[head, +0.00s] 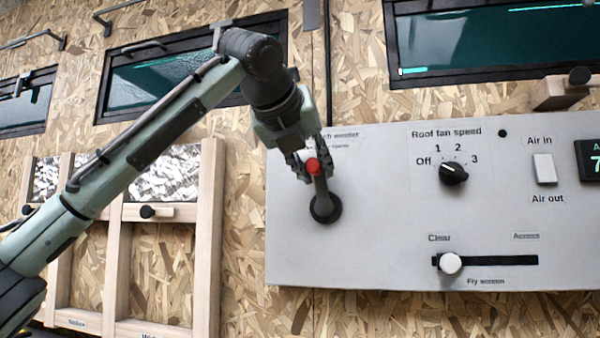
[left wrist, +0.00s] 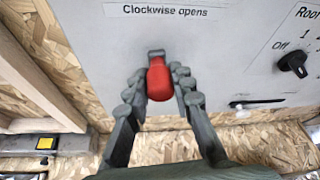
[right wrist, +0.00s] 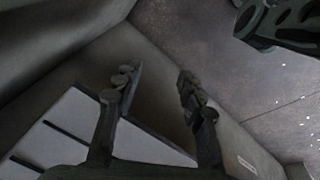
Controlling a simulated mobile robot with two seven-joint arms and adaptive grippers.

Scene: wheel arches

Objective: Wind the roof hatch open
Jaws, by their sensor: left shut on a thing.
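The roof hatch winder is a dark crank on a round black base (head: 325,208), at the left end of a light grey panel. Its red knob (head: 313,166) is at the upper end of the crank arm, a little left of the base. My left gripper (head: 312,165) is shut on the red knob, with a finger on each side; the left wrist view shows the knob (left wrist: 160,80) between the fingers. A label above reads "Clockwise opens" (left wrist: 155,11). My right gripper (right wrist: 160,80) shows only in the right wrist view, open and empty. The hatch itself is not identifiable.
The grey panel (head: 380,250) also carries a roof fan speed dial (head: 453,172), an air switch (head: 545,168) and a fly screen slider (head: 450,263). A wooden rack (head: 208,230) stands left of the panel. Dark-framed windows (head: 470,40) are above.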

